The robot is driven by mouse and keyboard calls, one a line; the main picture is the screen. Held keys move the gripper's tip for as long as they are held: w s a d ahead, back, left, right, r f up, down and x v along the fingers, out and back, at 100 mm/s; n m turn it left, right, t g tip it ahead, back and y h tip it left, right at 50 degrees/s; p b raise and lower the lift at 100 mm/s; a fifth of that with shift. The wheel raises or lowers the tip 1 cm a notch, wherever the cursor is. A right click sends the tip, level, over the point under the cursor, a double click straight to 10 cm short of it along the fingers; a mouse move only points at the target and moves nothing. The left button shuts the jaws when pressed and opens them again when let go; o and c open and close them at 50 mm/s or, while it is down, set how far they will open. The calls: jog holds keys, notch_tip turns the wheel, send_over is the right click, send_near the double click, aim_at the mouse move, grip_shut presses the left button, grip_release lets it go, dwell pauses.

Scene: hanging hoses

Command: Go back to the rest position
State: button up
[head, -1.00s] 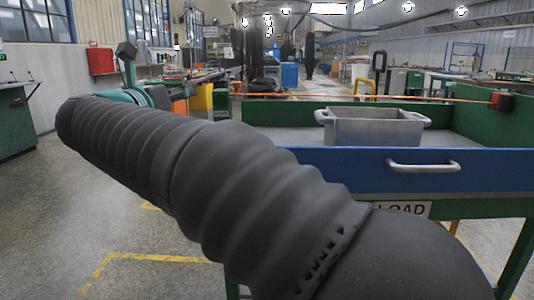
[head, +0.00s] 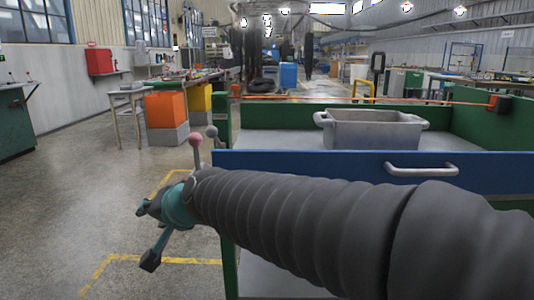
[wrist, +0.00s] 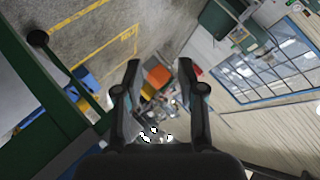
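My gripper (wrist: 159,66) is open in the wrist view, with its two fingers apart and nothing between them. In the head view my gripper (head: 143,208) is small at the left end of my ribbed dark arm, left of the blue-fronted cart. It is below the cart's blue panel edge and over the floor. No hose can be made out near it.
The cart's blue front panel (head: 330,166) has a handle (head: 421,169). A grey bin (head: 372,130) stands inside the cart. Knobbed levers (head: 196,142) rise close behind my wrist. Floor to the left is open, with yellow lines. An orange box (head: 166,112) stands farther back.

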jog(key=s+d+f+n+g+h, duration=0.15)
jog(key=s+d+f, duration=0.25)
jog(key=d, duration=0.4)
jog(key=s+d+f+n+g+h+p, duration=0.1)
jog(key=s+d+f+h, duration=0.2)
jog(key=d, duration=0.5)
jog(key=s+d+f+n+g+h, duration=0.15)
jog(key=s+d+f, duration=0.25)
jog(key=d, duration=0.4)
jog(key=s+d+m+t+h, duration=0.1)
jog(key=s+d+m, duration=0.1)
jog(key=d, duration=0.4)
jog(key=s+d+m+t+h+p, duration=0.1)
jog(key=s+d+h, duration=0.1)
jog(key=d, duration=0.5)
jog(key=shift+s+d+r+m, duration=0.3)
jog(key=shift+s+m, duration=0.1)
jog(key=shift+s, duration=0.35)
